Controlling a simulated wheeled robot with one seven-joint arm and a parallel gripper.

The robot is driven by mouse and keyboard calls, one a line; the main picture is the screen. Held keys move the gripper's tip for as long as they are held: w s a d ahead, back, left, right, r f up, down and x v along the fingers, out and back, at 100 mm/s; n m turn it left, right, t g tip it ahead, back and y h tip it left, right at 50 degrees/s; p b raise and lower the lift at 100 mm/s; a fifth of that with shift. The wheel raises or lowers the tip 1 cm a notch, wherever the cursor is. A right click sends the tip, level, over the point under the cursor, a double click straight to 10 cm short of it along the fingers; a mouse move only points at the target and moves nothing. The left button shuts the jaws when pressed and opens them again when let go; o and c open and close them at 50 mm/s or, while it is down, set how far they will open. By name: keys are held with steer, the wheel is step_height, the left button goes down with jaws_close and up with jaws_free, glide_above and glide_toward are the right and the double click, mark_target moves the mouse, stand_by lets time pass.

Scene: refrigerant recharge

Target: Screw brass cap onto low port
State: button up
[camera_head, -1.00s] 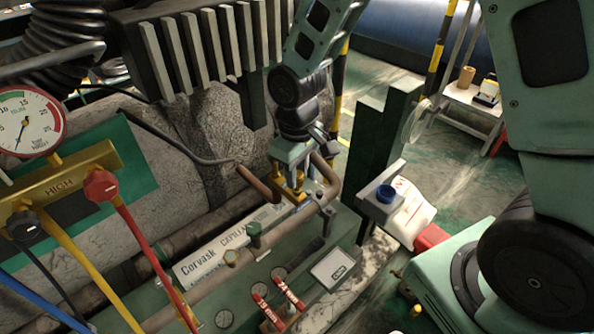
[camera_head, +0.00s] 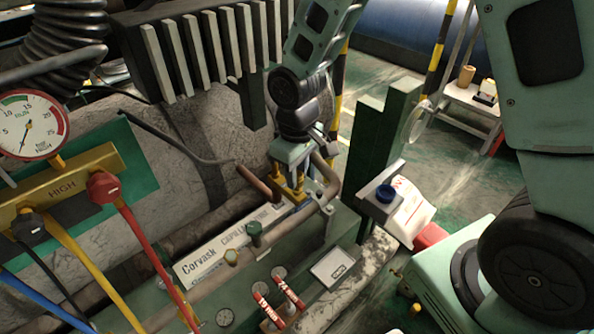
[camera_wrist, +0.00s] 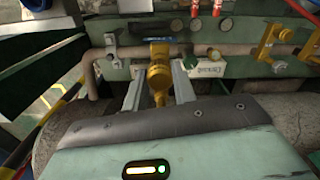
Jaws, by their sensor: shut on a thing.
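My gripper (camera_head: 289,183) points down at the pipe beside the Corvask plate, in the head view. In the wrist view, my gripper's two grey fingers (camera_wrist: 157,88) are on either side of a rounded brass piece (camera_wrist: 158,76), which looks like the brass cap. Behind it, a brass block (camera_wrist: 159,50) sits at the pipe, in line with it; this may be the low port. I cannot tell whether the cap and port touch or how far the thread is engaged. In the head view, the gripper partly hides brass parts (camera_head: 300,188) there.
A gauge manifold (camera_head: 62,188) with red, yellow and blue hoses stands at left. A finned block (camera_head: 200,50) hangs above.

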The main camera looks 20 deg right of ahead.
steer(key=shift+f+b, duration=0.6)
steer(key=shift+f, duration=0.3)
stand_by(0.5)
steer(key=m, duration=0.3)
steer(key=shift+m, duration=0.3)
steer(key=shift+m+p, duration=0.3)
steer(key=shift+m, duration=1.5)
